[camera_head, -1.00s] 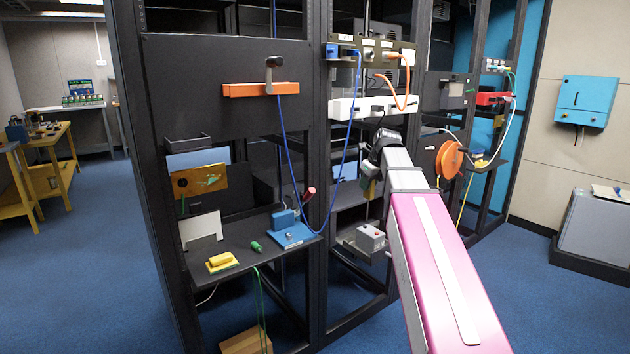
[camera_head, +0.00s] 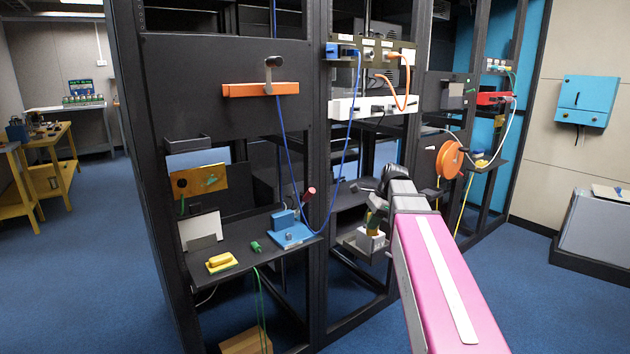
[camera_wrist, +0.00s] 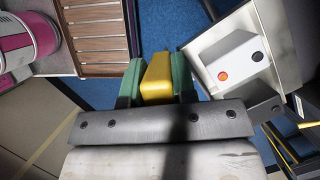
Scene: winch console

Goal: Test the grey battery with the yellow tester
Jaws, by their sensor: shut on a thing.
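My gripper (camera_wrist: 156,75) is shut on the yellow tester (camera_wrist: 157,80), which sits between its green fingers in the wrist view. In the head view my gripper (camera_head: 376,216) is at the lower middle bay, close above the grey battery (camera_head: 370,243) and partly covering it. In the wrist view the battery (camera_wrist: 228,64) is a pale grey box with a red and a black terminal on top, to the right of the tester. It stands on a light tray (camera_wrist: 288,62). The tester appears apart from the terminals; its lower end is hard to make out.
On the left shelf (camera_head: 230,247) are a yellow block (camera_head: 221,262), a small green piece (camera_head: 256,247) and a blue device (camera_head: 290,229). Black rack posts (camera_head: 316,190) flank the bay. A blue cable (camera_head: 341,175) hangs left of my gripper; an orange reel (camera_head: 449,160) is to its right.

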